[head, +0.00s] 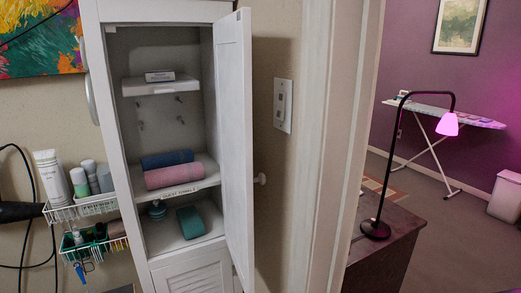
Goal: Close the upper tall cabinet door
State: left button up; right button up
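The tall white cabinet (121,180) stands left of centre in the head view. Its upper door (235,140) is hinged on the right side and stands wide open, swung out toward me. Inside are a small white shelf with a box (160,76), a blue rolled towel (167,159), a pink rolled towel (174,175) and a green item (191,222). A louvered lower door (190,275) appears shut. Neither of my grippers is in view.
A wire rack (85,207) with bottles hangs left of the cabinet. A wall switch (283,105) and a door frame (325,140) are to the right. Beyond stand a dark table (400,235) with a lamp (376,226) and an ironing board (450,115).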

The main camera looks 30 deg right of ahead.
aim_at(232, 34)
jog(key=i+l, duration=0.1)
jog(key=l, duration=0.35)
jog(key=i+l, duration=0.1)
jog(key=l, duration=0.85)
jog(key=i+z, duration=0.05)
